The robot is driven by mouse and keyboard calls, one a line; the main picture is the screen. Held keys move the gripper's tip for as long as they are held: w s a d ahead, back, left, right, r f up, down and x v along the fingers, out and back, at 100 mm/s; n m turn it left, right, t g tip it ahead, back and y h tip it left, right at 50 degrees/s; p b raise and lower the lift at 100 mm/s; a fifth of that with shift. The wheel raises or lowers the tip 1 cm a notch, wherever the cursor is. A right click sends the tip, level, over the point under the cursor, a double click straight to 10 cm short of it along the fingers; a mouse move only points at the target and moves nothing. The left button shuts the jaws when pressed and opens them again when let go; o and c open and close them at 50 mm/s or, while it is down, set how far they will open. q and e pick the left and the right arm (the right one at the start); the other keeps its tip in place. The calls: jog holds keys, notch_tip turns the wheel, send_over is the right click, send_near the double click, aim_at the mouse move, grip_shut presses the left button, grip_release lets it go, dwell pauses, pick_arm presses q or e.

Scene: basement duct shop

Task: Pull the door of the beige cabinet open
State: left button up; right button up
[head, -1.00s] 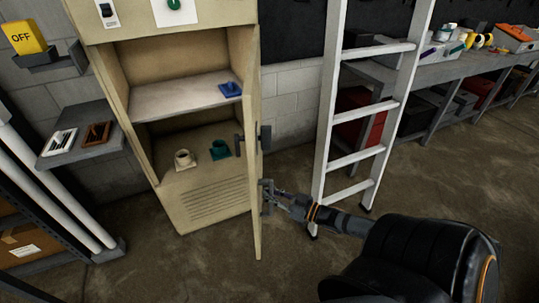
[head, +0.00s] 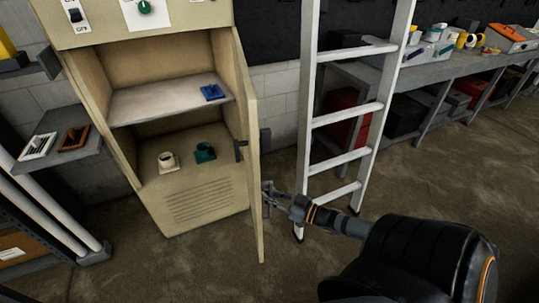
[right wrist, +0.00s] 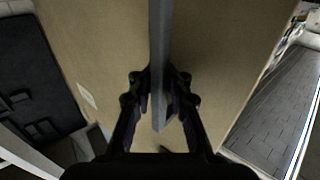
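The beige cabinet (head: 203,203) stands left of centre in the head view. Its door (head: 250,180) is swung wide open, sticking out toward me, with its inner face seen at a steep slant. The grey door handle (head: 266,198) is on the door's outer face. In the right wrist view the handle (right wrist: 160,40) runs as a bar between the two fingers of my right gripper (right wrist: 160,82), which appear closed on both its sides. In the head view my right gripper (head: 280,200) is at the handle, right of the door. My left gripper is not in view.
Inside the cabinet are a blue item (head: 213,92) on the shelf, and a cream piece (head: 168,161) and a teal piece (head: 204,152) below. A white ladder (head: 346,115) stands close right of the door. A workbench (head: 450,65) is behind it. The floor in front is clear.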

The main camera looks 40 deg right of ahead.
jog(key=o, duration=0.4)
jog(key=shift+s, duration=0.2)
jog(key=v, duration=0.7)
jog(key=shift+s, duration=0.25)
jog(key=s+d+f+m+g+h, duration=0.1)
jog(key=s+d+f+g+h, duration=0.15)
jog(key=f, duration=0.65)
jog(key=s+d+f+m+g+h, duration=0.1)
jog(key=s+d+f+g+h, duration=0.2)
jog(key=f, duration=0.5)
jog(key=s+d+f+m+g+h, duration=0.1)
jog(key=s+d+f+h, duration=0.3)
jog(key=f, duration=0.5)
jog(key=s+a+f+m+g, duration=0.1)
jog(key=s+a+f+g, duration=0.35)
jog(key=s+f, duration=0.5)
jog(key=s+a+f+g+y, duration=0.1)
jog(key=s+a+f+g, duration=0.1)
jog(key=s+a+f, duration=0.2)
jog(key=s+a+f+g+y, duration=0.1)
jog(key=s+a+f, duration=0.3)
jog(key=a, duration=0.7)
notch_tip(320, 180, down, 2)
jog(key=shift+a+g, duration=0.25)
jog(key=shift+g, duration=0.55)
